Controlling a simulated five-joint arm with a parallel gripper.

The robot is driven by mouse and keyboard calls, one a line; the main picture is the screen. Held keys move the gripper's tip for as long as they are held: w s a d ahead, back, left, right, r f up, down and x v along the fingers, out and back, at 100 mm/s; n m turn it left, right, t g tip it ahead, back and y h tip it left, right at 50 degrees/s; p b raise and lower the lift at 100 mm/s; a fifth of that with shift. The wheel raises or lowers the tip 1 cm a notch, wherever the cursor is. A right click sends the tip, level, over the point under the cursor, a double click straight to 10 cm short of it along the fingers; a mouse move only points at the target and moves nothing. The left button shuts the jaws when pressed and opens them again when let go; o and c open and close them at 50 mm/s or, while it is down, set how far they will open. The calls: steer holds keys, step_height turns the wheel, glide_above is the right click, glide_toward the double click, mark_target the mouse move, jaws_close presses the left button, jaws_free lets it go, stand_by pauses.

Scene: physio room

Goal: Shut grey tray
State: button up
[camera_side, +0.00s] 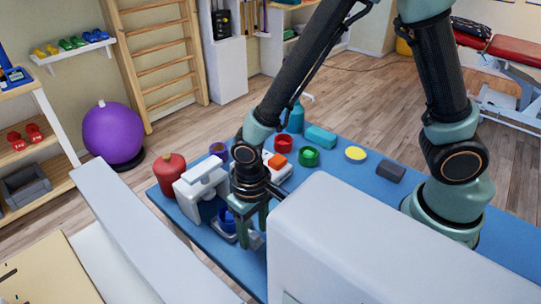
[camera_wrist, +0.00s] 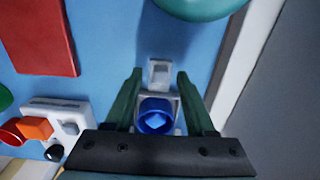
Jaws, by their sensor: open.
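The grey tray (camera_side: 222,233) sticks out low from a white machine (camera_side: 203,183) at the left end of the blue table. A blue round cup-like thing (camera_side: 227,218) is in the tray. The wrist view shows the blue thing (camera_wrist: 155,116) in the tray, whose pale grey front tab (camera_wrist: 159,72) lies beyond it. My gripper (camera_side: 253,238) is low over the tray's front end. In the wrist view my gripper (camera_wrist: 160,76) is open, with one finger on each side of the tray and nothing held. Contact with the tray cannot be told.
A red jar (camera_side: 170,177) stands left of the machine. A large white block (camera_side: 365,245) hides the front of the table.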

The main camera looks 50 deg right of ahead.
jaws_close()
